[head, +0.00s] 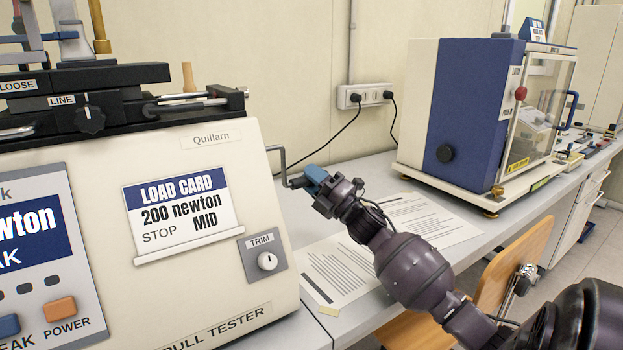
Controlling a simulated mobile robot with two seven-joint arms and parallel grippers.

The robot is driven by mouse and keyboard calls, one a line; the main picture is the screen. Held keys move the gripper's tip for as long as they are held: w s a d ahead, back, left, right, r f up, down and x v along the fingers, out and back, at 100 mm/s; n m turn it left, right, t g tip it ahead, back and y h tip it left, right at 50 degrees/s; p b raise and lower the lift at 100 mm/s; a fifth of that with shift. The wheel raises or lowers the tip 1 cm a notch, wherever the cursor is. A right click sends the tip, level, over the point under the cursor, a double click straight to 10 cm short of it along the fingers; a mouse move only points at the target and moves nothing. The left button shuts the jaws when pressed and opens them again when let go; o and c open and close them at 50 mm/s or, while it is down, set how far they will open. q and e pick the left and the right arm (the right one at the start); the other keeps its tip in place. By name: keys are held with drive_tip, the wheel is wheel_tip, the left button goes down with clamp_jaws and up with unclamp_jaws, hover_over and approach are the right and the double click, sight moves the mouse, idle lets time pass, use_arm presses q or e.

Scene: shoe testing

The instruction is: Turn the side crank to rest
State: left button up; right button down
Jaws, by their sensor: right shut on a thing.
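The side crank (281,160) is a thin grey bent rod on the right side of the cream pull tester (200,285). Its arm runs down from the top and turns right at the bottom towards a blue grip (315,178). My right gripper (312,186) is shut on the crank's grip; its fingers and the grip overlap, so the exact contact is hard to see. The tester's load card (182,207) reads 200 newton, MID, STOP. My left gripper is not in view.
A blue and cream machine (470,110) stands on the bench at the right. Printed sheets (345,270) lie on the bench below my right arm. A wooden chair (515,265) is at the bench's front edge. A wall socket with two black cables (365,96) is behind.

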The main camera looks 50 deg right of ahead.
drive_tip(key=c, duration=0.9)
unclamp_jaws()
drive_tip(key=shift+r, duration=0.1)
drive_tip(key=shift+s+d+f, duration=0.15)
drive_tip(key=shift+s+f, duration=0.25)
drive_tip(key=shift+s, duration=0.05)
drive_tip(key=v, duration=0.6)
drive_tip(key=shift+s, duration=0.2)
